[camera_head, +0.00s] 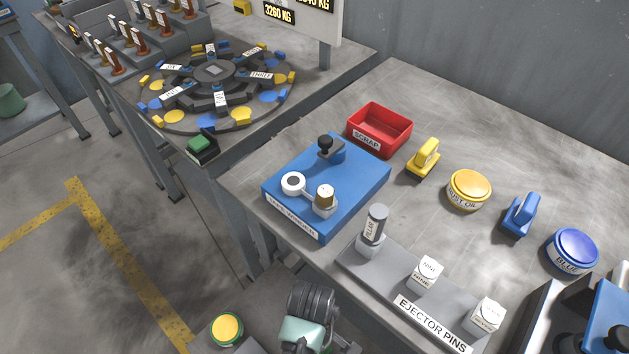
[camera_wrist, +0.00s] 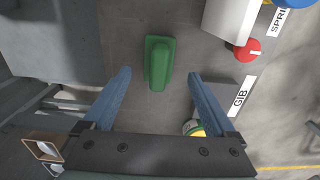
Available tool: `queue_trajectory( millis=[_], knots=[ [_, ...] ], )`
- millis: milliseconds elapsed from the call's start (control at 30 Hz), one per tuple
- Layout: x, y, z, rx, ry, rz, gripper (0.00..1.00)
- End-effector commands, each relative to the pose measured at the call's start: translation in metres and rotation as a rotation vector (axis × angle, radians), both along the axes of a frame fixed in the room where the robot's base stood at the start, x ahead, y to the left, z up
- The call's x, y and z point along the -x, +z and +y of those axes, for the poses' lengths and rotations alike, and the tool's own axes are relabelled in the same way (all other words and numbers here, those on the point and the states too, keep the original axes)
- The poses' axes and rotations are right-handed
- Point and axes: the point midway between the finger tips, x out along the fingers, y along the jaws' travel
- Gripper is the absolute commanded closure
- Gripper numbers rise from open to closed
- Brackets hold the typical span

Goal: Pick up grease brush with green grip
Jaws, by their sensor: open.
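The grease brush with the green grip (camera_wrist: 158,62) shows in the wrist view, seen from above, with its long side running up and down the picture. It lies on a grey surface. My gripper (camera_wrist: 159,76) is open, with one blue finger to the left and one to the right of the green grip. Clear gaps show on both sides, and the fingers do not visibly touch it. How far the fingertips are above the brush is hard to tell. I cannot clearly make out the brush in the head view.
In the wrist view, a tin with yellow contents (camera_wrist: 193,128) is by the right finger, and a red round knob (camera_wrist: 249,49) is at upper right. The head view shows a yellow brush (camera_head: 424,158), a blue brush (camera_head: 521,213), a red scrap bin (camera_head: 379,129) and an ejector pin rack (camera_head: 395,290).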

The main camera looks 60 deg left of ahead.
Motion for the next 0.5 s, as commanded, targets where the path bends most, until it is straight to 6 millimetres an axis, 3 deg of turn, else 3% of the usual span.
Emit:
queue_trajectory(
  millis=[500],
  knots=[
    [-0.002,-0.056,-0.003,0.000,0.000,0.000,0.09]
  ],
)
